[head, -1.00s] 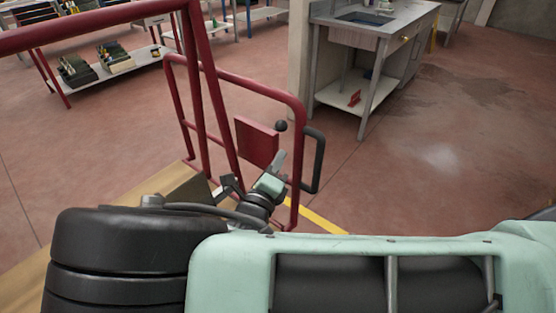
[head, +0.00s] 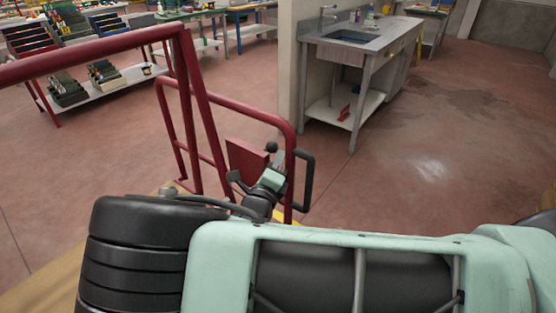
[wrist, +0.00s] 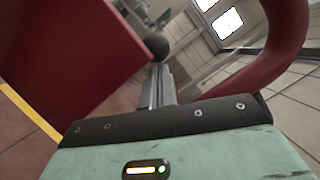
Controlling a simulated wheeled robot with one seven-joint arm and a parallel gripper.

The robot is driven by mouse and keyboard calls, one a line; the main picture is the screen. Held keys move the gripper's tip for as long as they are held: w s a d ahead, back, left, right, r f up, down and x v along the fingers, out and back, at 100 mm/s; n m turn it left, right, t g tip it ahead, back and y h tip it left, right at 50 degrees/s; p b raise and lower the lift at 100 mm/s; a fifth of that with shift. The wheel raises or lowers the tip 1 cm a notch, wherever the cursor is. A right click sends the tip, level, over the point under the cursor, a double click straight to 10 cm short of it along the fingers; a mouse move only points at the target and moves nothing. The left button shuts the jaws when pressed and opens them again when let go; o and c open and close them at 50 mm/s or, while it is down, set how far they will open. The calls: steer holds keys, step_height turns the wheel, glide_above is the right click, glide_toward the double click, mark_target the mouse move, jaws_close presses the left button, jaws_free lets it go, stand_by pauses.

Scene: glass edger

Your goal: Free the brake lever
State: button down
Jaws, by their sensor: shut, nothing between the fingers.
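A red box (head: 247,160) is fixed on the red tubular frame of a cart. A black ball knob (head: 271,147) shows at its upper right edge and looks like the end of the brake lever; the rest of the lever is hidden. My gripper (head: 280,157) is just right of the box, its tips close below the knob in the picture. In the wrist view the shut, empty fingers (wrist: 157,82) point toward the black knob (wrist: 157,45), with the red box (wrist: 75,55) at left. I cannot tell whether the fingers touch the knob.
A black D-shaped handle (head: 307,180) sticks out right of the frame. A thick red tube (wrist: 283,50) curves close on the right in the wrist view. A sink bench (head: 385,42) stands behind; a low shelf cart (head: 110,85) is at back left. Floor at right is clear.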

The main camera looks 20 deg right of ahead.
steer(key=n+p, duration=0.1)
steer(key=r+n+y+p, duration=0.1)
steer(key=p, duration=0.1)
steer(key=shift+w+a+r+n, duration=0.2)
steer(key=shift+w+r+n, duration=0.05)
steer(key=shift+n, duration=0.15)
steer(key=shift+f, duration=0.1)
